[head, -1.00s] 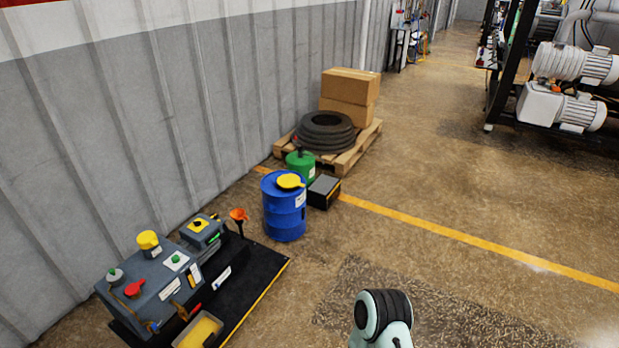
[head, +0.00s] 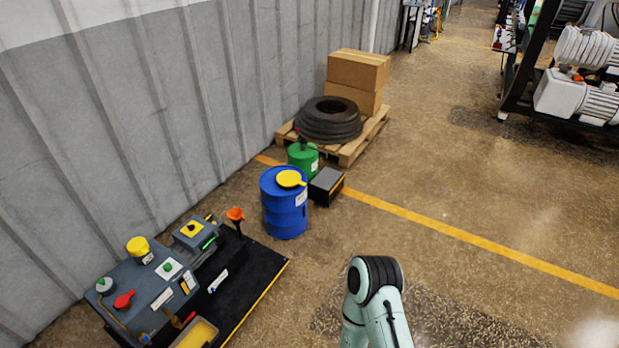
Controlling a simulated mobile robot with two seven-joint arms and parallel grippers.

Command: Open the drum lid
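The blue drum (head: 285,212) stands upright on the floor near the wall, left of the picture's middle. Its yellow lid (head: 289,179) lies on the drum's top, with a small tab toward the right. It looks shut. A pale green arm link of mine comes in at the bottom, right of the middle, well in front of the drum and apart from it. Neither of my grippers shows in the head view.
Behind the drum are a green can (head: 303,158), a dark box (head: 326,186), and a pallet (head: 352,152) with tires and cartons. Floor to the right is free.

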